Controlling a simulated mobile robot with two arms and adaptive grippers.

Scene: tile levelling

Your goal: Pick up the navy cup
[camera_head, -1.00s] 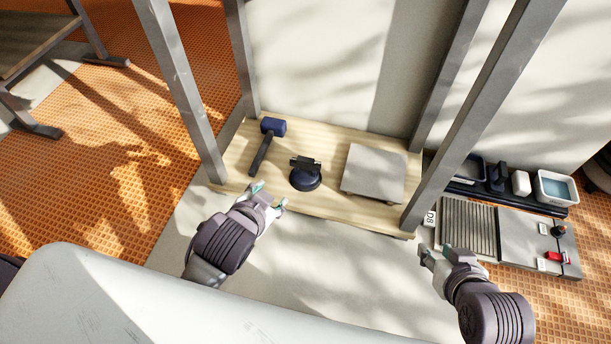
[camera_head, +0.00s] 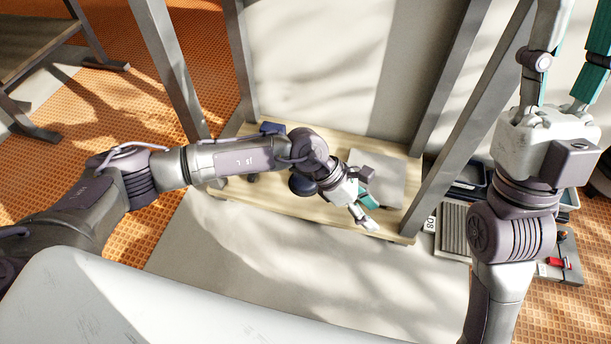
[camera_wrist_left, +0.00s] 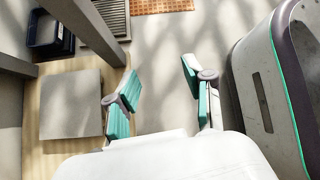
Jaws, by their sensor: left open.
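The navy cup (camera_head: 299,186), a dark blue round suction cup, stands on the light wooden board (camera_head: 262,192). My left wrist hides most of it in the head view, and it is not in the left wrist view. My left gripper (camera_head: 369,212) is to the right of the cup, over the board's front edge near the grey tile. Its teal-padded fingers are apart and empty in the left wrist view (camera_wrist_left: 163,98). My right gripper (camera_head: 573,45) is raised large at the upper right, its fingers apart, with the tips cut off by the frame.
A navy mallet (camera_head: 270,128) lies left of the cup, partly covered by my arm. A square grey tile (camera_head: 396,172) lies on the board's right side. Grey metal posts (camera_head: 172,68) rise around the board. Dark trays (camera_wrist_left: 47,33) stand beyond it.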

